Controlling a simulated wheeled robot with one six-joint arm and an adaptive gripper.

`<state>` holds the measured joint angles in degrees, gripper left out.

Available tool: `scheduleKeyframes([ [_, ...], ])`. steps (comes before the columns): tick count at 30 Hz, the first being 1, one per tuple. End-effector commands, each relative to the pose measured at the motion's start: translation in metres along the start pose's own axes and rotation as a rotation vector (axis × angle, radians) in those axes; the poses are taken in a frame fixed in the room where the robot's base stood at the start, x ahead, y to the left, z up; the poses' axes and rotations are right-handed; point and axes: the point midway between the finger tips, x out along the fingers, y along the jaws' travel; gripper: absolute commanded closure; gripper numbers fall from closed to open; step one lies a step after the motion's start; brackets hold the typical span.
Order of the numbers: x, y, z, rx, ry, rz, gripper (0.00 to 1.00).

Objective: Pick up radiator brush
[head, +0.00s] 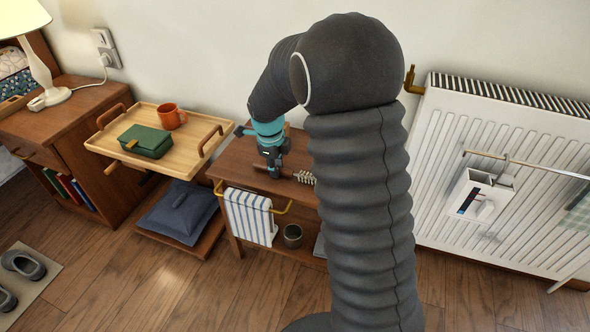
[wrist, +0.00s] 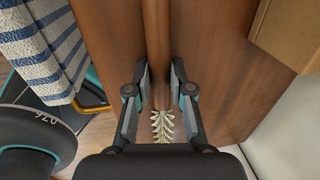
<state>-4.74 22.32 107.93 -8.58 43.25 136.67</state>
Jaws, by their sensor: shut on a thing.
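The radiator brush (head: 303,177) has a brown wooden handle and pale bristles, and lies on or just above the small wooden table (head: 240,153). In the wrist view the brush handle (wrist: 157,45) runs up between the fingers, with the bristles nearest the camera. My gripper (head: 274,172) points down over the table and is shut on the brush; its two fingers flank the handle in the wrist view (wrist: 160,88). My arm hides part of the table's right side and perhaps the brush's end.
A striped towel (head: 250,215) hangs on the table's front rail. A wooden tray (head: 188,152) with a green box (head: 145,141) and an orange mug (head: 171,116) stands left. A white radiator (head: 500,165) is at right. A cardboard box (wrist: 290,35) is close in the wrist view.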

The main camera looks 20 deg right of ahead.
Motion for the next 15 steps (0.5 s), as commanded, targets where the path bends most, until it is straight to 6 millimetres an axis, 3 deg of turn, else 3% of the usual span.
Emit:
scheduleKeyframes([
  [5,-0.012,-0.002,0.0,0.0,-0.002,-0.002,1.0],
  [11,-0.043,-0.007,0.0,0.001,-0.003,-0.004,1.0],
  [15,-0.057,-0.015,-0.032,0.005,-0.002,-0.004,1.0],
])
